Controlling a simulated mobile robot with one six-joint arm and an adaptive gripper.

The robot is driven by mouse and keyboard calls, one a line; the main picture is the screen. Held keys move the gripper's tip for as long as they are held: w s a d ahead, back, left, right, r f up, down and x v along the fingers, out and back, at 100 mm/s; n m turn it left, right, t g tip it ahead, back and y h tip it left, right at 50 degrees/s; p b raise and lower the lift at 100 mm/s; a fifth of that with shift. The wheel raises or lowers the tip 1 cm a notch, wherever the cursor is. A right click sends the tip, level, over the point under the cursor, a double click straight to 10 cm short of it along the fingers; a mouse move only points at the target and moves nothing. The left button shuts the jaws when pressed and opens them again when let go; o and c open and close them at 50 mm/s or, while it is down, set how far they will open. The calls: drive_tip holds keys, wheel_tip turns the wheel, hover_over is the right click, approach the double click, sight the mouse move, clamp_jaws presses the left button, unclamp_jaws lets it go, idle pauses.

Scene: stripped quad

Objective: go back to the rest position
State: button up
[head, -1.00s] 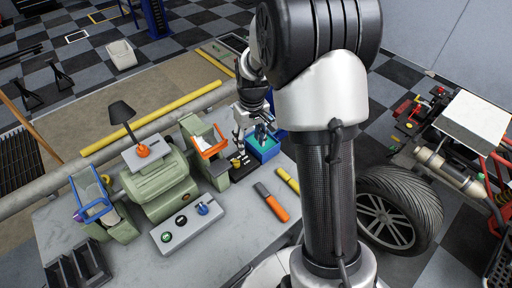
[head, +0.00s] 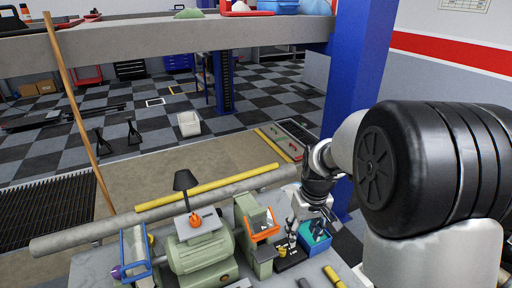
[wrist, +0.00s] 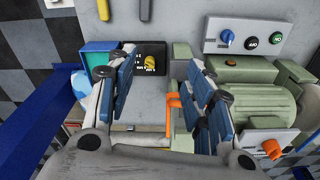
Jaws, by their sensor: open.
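My gripper (head: 316,216) is at the end of my arm, just over or beside the small blue bin (head: 318,246) on the bench. In the wrist view my gripper (wrist: 160,65) has its two blue-padded fingers wide apart, with nothing held between them. The blue bin with a teal inside also shows in the wrist view (wrist: 97,58), partly hidden by the left finger. The exact height of the fingers above the bench is hard to tell.
The grey bench (wrist: 176,18) carries a green bench grinder (head: 200,252), a lamp (head: 185,182), a black tray with small yellow parts (wrist: 150,58) and a button panel (wrist: 250,38). A blue post (head: 360,70) stands close behind my arm. A long grey pipe (head: 90,236) runs along the bench's far side.

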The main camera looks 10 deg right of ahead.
drive_tip(key=s+a+r+t+b, duration=0.1)
drive_tip(key=s+a+r+b, duration=0.1)
drive_tip(key=s, duration=0.9)
drive_tip(key=s+a+r+t+b, duration=0.2)
drive_tip(key=s+a+r, duration=0.3)
drive_tip(key=s, duration=0.7)
drive_tip(key=shift+s+a+r+m+b, duration=0.2)
drive_tip(key=shift+r+m+b, duration=0.15)
drive_tip(key=shift+r, duration=0.5)
drive_tip(key=shift+w, duration=0.15)
